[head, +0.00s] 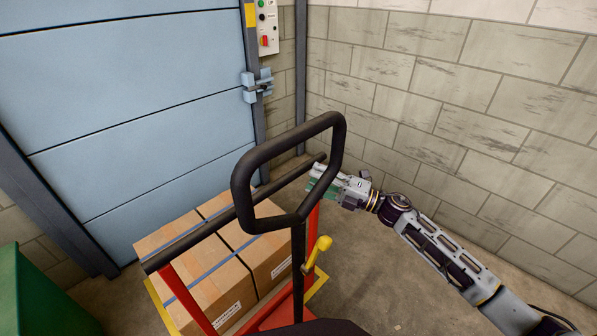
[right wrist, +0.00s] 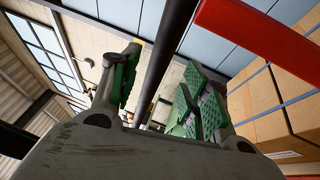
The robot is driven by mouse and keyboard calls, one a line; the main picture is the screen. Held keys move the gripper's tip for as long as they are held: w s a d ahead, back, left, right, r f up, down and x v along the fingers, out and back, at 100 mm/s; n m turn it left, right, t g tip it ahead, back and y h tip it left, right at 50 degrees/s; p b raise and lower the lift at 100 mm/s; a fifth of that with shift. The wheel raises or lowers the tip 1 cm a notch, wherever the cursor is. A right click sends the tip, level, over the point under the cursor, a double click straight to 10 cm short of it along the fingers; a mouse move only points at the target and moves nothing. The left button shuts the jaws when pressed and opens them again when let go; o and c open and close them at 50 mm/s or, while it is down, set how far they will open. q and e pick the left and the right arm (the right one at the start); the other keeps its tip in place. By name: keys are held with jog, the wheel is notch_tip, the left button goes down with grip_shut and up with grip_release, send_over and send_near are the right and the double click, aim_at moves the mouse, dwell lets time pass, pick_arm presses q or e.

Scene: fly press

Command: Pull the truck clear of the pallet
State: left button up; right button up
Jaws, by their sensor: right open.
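The truck shows in the head view as a red frame (head: 181,295) with a black crossbar (head: 205,231), a black loop handle (head: 240,184) and a yellow lever (head: 318,252). Strapped cardboard boxes (head: 202,274) stand beyond the crossbar; any pallet under them is hidden, with only yellow edging (head: 158,306) showing around them. My right gripper (head: 318,178) is at the right end of the crossbar. In the right wrist view my open fingers (right wrist: 160,98) have the black bar (right wrist: 163,62) between them, with gaps visible on both sides. My left gripper is out of view.
A blue sectional door (head: 130,100) is behind the boxes, with a control box (head: 267,27) on its right post. A block wall (head: 450,110) closes the right side. A green container (head: 45,295) stands at the lower left. Bare floor (head: 385,285) lies to the truck's right.

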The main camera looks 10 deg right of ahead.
aim_at(298, 172)
jog(key=shift+x, duration=3.05)
jog(key=shift+c, duration=0.4)
grip_shut()
